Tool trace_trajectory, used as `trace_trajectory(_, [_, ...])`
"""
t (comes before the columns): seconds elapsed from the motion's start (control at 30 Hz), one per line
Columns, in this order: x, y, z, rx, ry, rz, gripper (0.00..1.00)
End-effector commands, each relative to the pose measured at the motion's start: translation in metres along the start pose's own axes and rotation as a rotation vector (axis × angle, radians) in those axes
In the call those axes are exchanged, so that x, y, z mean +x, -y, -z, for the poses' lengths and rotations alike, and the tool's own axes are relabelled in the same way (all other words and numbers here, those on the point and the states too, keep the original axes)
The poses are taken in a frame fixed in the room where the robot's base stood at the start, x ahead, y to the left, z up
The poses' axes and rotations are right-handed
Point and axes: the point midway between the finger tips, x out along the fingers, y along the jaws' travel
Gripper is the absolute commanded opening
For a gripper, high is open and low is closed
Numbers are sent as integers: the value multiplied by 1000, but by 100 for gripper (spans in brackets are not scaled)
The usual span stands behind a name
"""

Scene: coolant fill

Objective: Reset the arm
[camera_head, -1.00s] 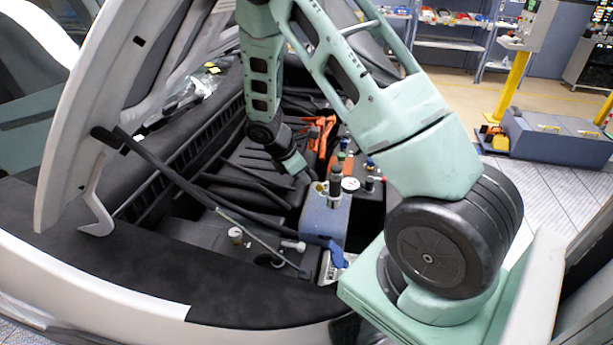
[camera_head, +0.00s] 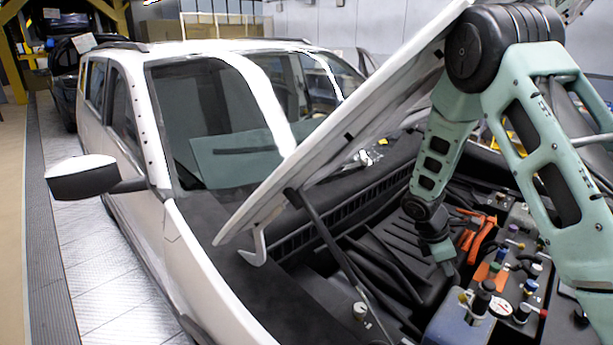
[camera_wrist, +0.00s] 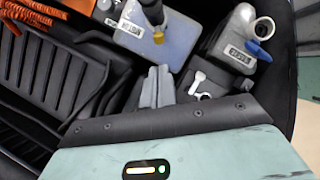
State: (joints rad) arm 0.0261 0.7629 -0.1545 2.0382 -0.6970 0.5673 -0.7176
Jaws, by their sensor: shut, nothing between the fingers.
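My gripper (camera_wrist: 157,88) is shut and empty in the wrist view, its grey fingers close together. The wrist view shows a labelled pale blue tank (camera_wrist: 178,38) with a yellow-tipped black piece, just beyond the fingers. A grey container (camera_wrist: 222,50) with a blue cap (camera_wrist: 258,50) and white spout is to its right. Whether the fingers touch anything cannot be told.
The white car's raised hood (camera_head: 345,125) slants close to my arm, with a dark prop rod (camera_head: 330,240) below. Orange parts (camera_head: 478,238), hoses and several coloured caps crowd the bay. Open floor (camera_head: 85,240) lies left of the car.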

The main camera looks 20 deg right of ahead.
Motion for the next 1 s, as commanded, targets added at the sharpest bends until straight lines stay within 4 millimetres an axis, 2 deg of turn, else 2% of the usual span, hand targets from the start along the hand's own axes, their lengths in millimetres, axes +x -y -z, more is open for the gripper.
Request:
trace_trajectory(0.07, [-3,2,6,8,-10,-3,0])
trace_trajectory(0.13, [-12,8,20,33,-37,-9,0])
trace_trajectory(0.27, [-48,39,70,124,-136,-18,0])
trace_trajectory(0.37, [-83,82,114,215,-235,-7,0])
trace_trajectory(0.4, [-96,102,129,249,-271,2,0])
trace_trajectory(0.53, [-129,174,165,340,-373,42,0])
trace_trajectory(0.7, [-146,265,186,434,-458,102,0])
trace_trajectory(0.8, [-147,303,187,474,-484,129,0])
trace_trajectory(0.9, [-147,326,187,499,-498,147,0])
trace_trajectory(1.0, [-147,336,186,512,-502,156,0])
